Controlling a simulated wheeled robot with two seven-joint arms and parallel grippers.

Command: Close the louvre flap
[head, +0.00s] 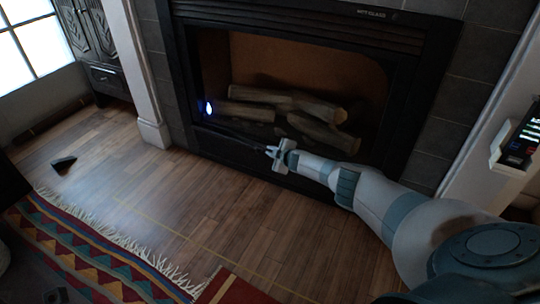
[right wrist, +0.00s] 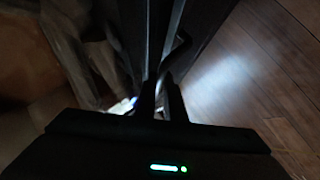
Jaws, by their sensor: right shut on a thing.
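The louvre flap (head: 232,144) appears as the long dark strip under the fireplace opening in the head view. Its exact tilt is hard to tell in the dark. My right gripper (head: 271,151) reaches in from the right and is at this strip. In the right wrist view, my right gripper (right wrist: 164,102) is shut on a thin dark edge that seems to be part of the flap; its fingers hide the held part. Dark long panels and a bent bar (right wrist: 182,48) run away from the fingertips. My left gripper is not in view.
Logs (head: 290,104) lie inside the fireplace (head: 410,100), with a small bright bluish light (head: 208,108) at its left. A dark wedge (head: 63,162) lies on the wood floor (head: 170,195). A striped fringed rug (head: 80,255) is at front left. The floor before the hearth is clear.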

